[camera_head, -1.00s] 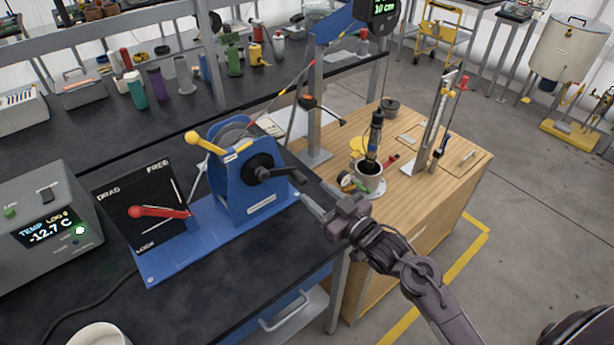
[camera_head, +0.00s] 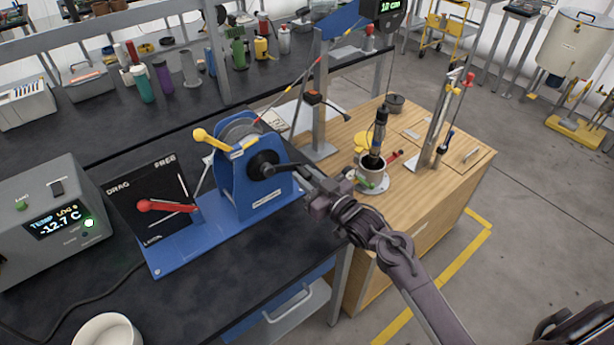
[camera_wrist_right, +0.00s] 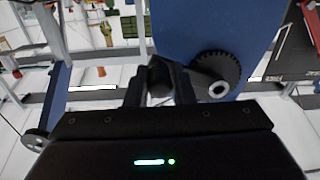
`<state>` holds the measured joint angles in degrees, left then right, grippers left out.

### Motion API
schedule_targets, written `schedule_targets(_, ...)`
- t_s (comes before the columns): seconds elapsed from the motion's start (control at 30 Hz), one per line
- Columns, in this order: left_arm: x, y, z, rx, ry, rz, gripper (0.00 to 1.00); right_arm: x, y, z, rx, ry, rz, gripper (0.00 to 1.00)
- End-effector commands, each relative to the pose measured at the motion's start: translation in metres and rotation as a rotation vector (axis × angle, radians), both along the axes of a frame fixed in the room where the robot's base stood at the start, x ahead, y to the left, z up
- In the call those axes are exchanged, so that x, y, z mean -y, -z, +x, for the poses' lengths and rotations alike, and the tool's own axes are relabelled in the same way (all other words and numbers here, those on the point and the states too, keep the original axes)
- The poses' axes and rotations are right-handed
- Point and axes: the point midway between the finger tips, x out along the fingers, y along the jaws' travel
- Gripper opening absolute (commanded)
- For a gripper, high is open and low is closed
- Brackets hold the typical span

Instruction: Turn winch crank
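The blue winch (camera_head: 236,190) stands on a blue base plate on the dark bench. Its black crank hub (camera_head: 263,165) faces right, and the crank arm (camera_head: 288,167) points right towards my right gripper (camera_head: 312,186). In the right wrist view the hub's toothed knob (camera_wrist_right: 218,72) is right of centre. There the dark crank handle (camera_wrist_right: 162,76) lies between the two fingers of my right gripper (camera_wrist_right: 160,88). The fingers are apart around it; I cannot tell whether they press on it. My left gripper is not in view.
A black panel with a red lever (camera_head: 166,206) stands left of the winch, beside a grey temperature box (camera_head: 48,215). A wooden cabinet (camera_head: 425,190) with a cup and instruments stands to the right. A white cup (camera_head: 106,330) is at the front bench.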

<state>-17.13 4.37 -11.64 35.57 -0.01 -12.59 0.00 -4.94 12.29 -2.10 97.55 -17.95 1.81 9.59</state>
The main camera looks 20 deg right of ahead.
Motion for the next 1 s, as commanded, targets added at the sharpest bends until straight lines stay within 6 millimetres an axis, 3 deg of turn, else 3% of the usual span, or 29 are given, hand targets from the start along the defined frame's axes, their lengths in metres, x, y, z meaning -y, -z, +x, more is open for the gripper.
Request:
schedule_targets(0.1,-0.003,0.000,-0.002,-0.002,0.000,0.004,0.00,0.000,0.000,0.000,0.000,0.001,0.000,0.00)
schedule_targets(0.3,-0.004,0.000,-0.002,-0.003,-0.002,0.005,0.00,0.000,0.001,0.000,-0.004,0.001,0.011,0.00)
schedule_targets(0.63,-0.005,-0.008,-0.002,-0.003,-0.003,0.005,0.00,-0.018,0.025,-0.006,-0.130,0.002,0.361,0.00)
schedule_targets(0.97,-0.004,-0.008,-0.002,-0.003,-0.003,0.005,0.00,-0.021,0.028,-0.007,-0.143,0.000,0.398,0.00)
schedule_targets(1.0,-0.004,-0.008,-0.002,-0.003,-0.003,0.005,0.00,-0.021,0.028,-0.007,-0.143,0.000,0.397,0.25)
